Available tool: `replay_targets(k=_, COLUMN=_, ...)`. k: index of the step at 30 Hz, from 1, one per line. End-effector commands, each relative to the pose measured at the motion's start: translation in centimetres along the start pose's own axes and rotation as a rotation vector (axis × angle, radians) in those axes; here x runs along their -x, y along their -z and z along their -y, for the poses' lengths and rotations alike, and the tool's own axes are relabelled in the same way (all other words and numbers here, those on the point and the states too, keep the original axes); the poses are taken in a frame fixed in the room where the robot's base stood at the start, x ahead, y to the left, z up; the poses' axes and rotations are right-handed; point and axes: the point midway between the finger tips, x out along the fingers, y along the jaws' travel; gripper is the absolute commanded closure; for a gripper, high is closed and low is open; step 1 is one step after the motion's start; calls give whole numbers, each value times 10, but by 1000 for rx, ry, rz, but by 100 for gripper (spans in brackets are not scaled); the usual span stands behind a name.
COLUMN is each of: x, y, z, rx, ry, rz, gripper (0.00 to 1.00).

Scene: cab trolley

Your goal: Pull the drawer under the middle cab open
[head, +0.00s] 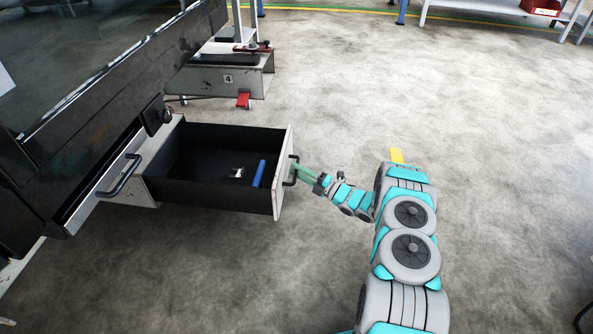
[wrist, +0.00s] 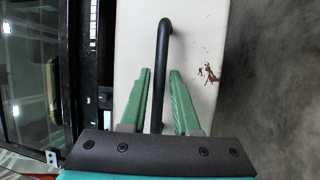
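The drawer (head: 283,180) under the cab is pulled well out, its white front facing right and its dark inside showing in the head view. Its black bar handle (head: 293,170) is on that front. My gripper (head: 301,170) is at the handle. In the wrist view the handle (wrist: 163,40) runs between the two green fingers of my gripper (wrist: 160,73), with a visible gap on each side. The fingers are open around the bar. The drawer front (wrist: 205,45) fills the middle of the wrist view.
A blue cylinder (head: 259,173) and a small whitish item (head: 237,172) lie in the drawer. Another black handle (head: 121,177) is on the panel at left. A unit marked 4 (head: 228,79) stands behind. The floor (head: 480,130) to the right is clear.

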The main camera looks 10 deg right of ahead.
Motion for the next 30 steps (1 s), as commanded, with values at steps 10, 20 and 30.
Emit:
replay_targets(k=10, x=55, y=-1, z=0, rx=-1, ry=-1, rz=4, gripper=70)
replay_targets(k=20, x=71, y=0, z=0, rx=0, ry=0, rz=2, gripper=70)
replay_targets(k=30, x=71, y=0, z=0, rx=0, ry=0, rz=2, gripper=70)
